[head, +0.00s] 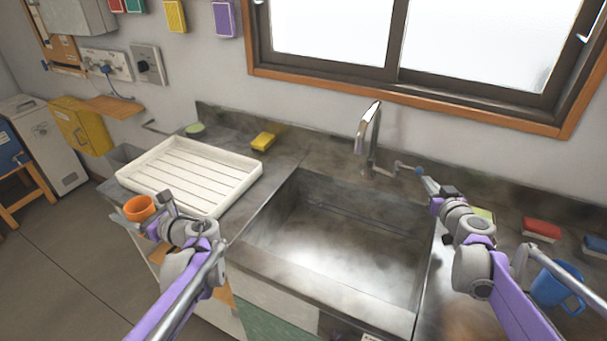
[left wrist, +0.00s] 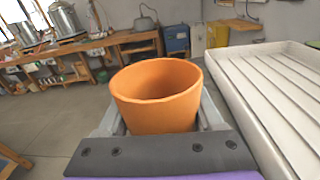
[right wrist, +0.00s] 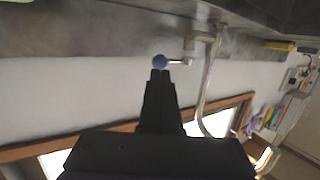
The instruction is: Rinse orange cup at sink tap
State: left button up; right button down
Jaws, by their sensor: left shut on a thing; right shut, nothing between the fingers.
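The orange cup (head: 139,208) is held upright by my left gripper (head: 150,217), beside the front left corner of the white drying tray. In the left wrist view the cup (left wrist: 158,95) sits between the fingers, its rim open upward. The metal tap (head: 368,130) stands at the back of the steel sink (head: 330,245), its spout over the basin. Its blue-ended lever (head: 408,168) sticks out to the right. My right gripper (head: 428,182) is shut and empty, its tips close to the lever end. The right wrist view shows the blue knob (right wrist: 159,62) just beyond the fingertips; contact is unclear.
The white ribbed tray (head: 232,192) lies left of the sink. A yellow sponge (head: 263,141) lies behind it. A red block (head: 541,229) and a blue mug (head: 558,285) stand on the right counter. The sink basin looks empty.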

aim_at(422, 172)
jog(key=shift+w+d+f, duration=0.1)
jog(key=shift+w+f, duration=0.05)
jog(key=shift+w, duration=0.6)
jog(key=shift+w+f, duration=0.15)
jog(key=shift+w, duration=0.55)
jog(key=shift+w+d+r+p, duration=0.15)
jog(key=shift+w+d+p, duration=0.1)
jog(key=shift+w+p, duration=0.2)
jog(key=shift+d, duration=0.15)
